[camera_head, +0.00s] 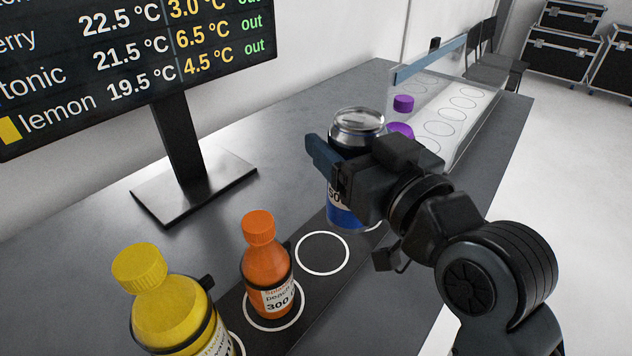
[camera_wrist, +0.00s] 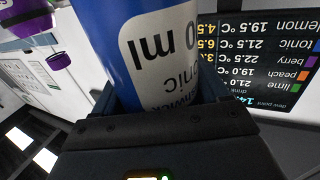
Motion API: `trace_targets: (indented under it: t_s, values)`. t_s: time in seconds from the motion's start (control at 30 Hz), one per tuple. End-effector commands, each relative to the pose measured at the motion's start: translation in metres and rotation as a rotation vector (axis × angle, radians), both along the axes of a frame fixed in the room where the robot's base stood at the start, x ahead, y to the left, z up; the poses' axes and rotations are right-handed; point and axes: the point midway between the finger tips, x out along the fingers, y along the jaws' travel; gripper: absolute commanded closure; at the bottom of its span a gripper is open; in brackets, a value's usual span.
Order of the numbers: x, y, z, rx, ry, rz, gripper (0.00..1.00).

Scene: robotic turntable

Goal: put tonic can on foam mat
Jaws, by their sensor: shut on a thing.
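My gripper (camera_head: 345,180) is shut on the blue tonic can (camera_head: 349,217), with a finger on its side. The can is upright, with a silver top; part of it is hidden behind my gripper. The wrist view shows its blue side and white label (camera_wrist: 165,50) between the jaws. I cannot tell whether its base is clear of the surface. A dark strip with white rings (camera_head: 322,252) lies in front of it, with one ring empty. A pale board with several ring outlines (camera_head: 455,115) lies at the back right. I cannot tell which is the foam mat.
An orange bottle (camera_head: 266,265) stands on a ring of the dark strip, with a yellow bottle (camera_head: 165,300) nearer me. A display (camera_head: 135,65) stands at the left. Grey tabletop (camera_head: 290,150) is clear between.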

Motion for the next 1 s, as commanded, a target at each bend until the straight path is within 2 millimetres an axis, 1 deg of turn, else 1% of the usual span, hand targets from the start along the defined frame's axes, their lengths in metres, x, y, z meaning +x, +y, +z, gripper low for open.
trace_targets:
  t_s: [0.03, 0.1, 0.2, 0.3, 0.37, 0.6, 0.67, 1.0]
  values:
    - [-0.001, 0.011, -0.004, 0.001, 0.000, 0.003, 0.80]
    - [-0.002, 0.022, -0.011, 0.000, -0.001, 0.003, 0.80]
    - [-0.002, 0.033, -0.018, 0.001, -0.002, 0.002, 0.80]
    - [-0.003, 0.038, -0.021, 0.002, -0.003, 0.000, 0.80]
    - [-0.003, 0.039, -0.024, 0.001, -0.003, 0.000, 0.80]
    - [-0.003, 0.039, -0.055, 0.001, -0.002, -0.001, 0.80]
    - [-0.003, 0.039, -0.060, 0.001, -0.002, -0.001, 0.80]
    - [-0.003, 0.039, -0.063, 0.002, -0.004, -0.001, 0.80]
